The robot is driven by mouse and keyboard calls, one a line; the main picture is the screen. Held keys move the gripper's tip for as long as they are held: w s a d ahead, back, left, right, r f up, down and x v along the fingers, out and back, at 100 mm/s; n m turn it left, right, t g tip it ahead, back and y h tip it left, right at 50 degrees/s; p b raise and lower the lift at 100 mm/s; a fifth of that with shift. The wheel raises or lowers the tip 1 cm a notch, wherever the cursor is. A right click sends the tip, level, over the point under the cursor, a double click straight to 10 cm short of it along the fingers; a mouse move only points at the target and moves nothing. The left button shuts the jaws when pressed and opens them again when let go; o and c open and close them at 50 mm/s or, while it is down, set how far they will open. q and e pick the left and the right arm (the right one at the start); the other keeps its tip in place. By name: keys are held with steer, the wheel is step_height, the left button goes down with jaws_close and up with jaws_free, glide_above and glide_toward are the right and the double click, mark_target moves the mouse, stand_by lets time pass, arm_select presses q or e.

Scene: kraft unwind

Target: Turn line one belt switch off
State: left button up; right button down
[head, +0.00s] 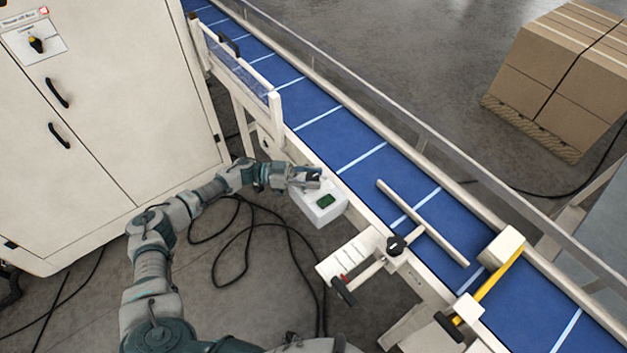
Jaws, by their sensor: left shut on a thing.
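A small white control box (320,206) with a dark green display stands at the near side of the blue conveyor belt (362,157). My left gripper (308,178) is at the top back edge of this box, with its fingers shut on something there. The fingers cover what they hold. It is most likely the belt switch, but its knob and its position cannot be made out. My right gripper is not in view.
A pale cabinet (95,110) with black handles and a rotary switch (37,44) stands at left. Black cables (245,235) lie on the floor. Cartons (560,75) stand at upper right.

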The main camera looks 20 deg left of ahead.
arm_select(q)
steer(key=shift+a+m+g, duration=0.1)
steer(key=shift+m+g, duration=0.2)
steer(key=shift+g, duration=0.2)
steer(key=shift+w+r, duration=0.1)
steer(key=o, duration=1.2)
steer(key=shift+c, duration=0.2)
steer(key=shift+a, duration=0.1)
steer(key=shift+a, duration=0.1)
steer(key=s+a, duration=0.1)
steer(key=a, duration=1.1)
steer(key=shift+f, duration=0.2)
steer(key=shift+d, duration=0.1)
